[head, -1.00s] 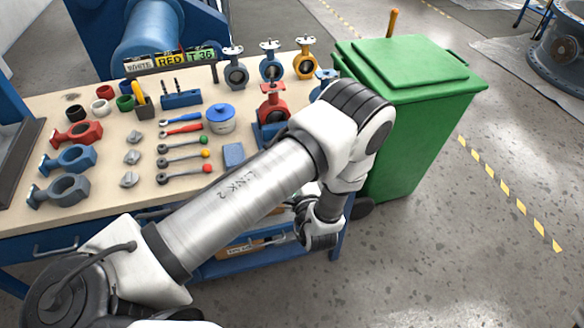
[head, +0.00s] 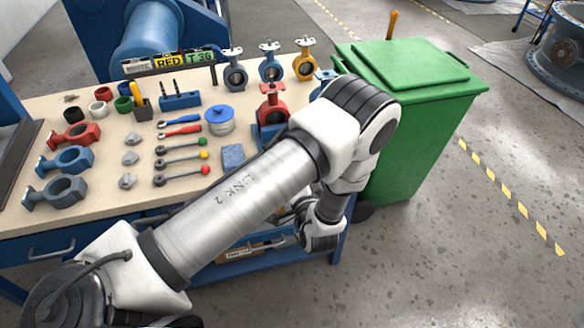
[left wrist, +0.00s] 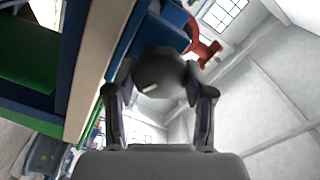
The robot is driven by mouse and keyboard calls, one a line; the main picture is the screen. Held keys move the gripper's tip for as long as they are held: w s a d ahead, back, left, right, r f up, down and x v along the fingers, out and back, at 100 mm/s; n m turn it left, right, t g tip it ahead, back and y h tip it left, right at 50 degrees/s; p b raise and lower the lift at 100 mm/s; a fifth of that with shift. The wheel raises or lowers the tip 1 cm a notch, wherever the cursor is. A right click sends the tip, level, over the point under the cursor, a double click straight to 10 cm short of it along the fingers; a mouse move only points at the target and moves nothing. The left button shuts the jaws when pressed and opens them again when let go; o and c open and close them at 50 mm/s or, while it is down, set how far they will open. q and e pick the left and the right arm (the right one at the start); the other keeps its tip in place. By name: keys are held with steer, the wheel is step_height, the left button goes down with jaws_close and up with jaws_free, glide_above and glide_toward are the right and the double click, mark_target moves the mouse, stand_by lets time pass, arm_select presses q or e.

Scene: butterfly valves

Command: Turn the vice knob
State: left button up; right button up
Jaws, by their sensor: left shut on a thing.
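The blue vice (head: 262,134) stands at the right front of the workbench, partly hidden behind my left arm. A red butterfly valve (head: 271,108) sits upright in it. The vice's dark round knob (left wrist: 160,84) shows in the left wrist view with a small pale mark on its face. My left gripper (left wrist: 160,72) is shut on this knob, one finger on each side. The blue vice body (left wrist: 163,32) and the red valve (left wrist: 205,45) show behind it. In the head view my left arm hides the knob and most of the gripper. My right gripper is not in view.
The beige workbench (head: 60,103) holds loose valve bodies, several handles, a blue lidded pot (head: 220,120) and a blue block (head: 232,156). Upright valves line the back edge. A green bin (head: 420,130) stands close right of my arm. Floor at lower right is clear.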

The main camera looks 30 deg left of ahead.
arm_select(q)
steer(key=n, duration=0.5)
steer(key=shift+n+b, duration=0.3)
steer(key=shift+b, duration=0.1)
steer(key=n+b, duration=0.1)
steer(key=n, duration=0.4)
steer(key=shift+s, duration=0.1)
steer(key=n+b, duration=0.1)
steer(key=n, duration=0.4)
steer(key=shift+a+n, duration=0.1)
steer(key=shift+n, duration=0.3)
steer(key=shift+s+n+b, duration=0.1)
steer(key=shift+n+b, duration=0.5)
steer(key=shift+n, duration=1.6)
steer(key=o, duration=1.2)
steer(key=shift+c, duration=0.2)
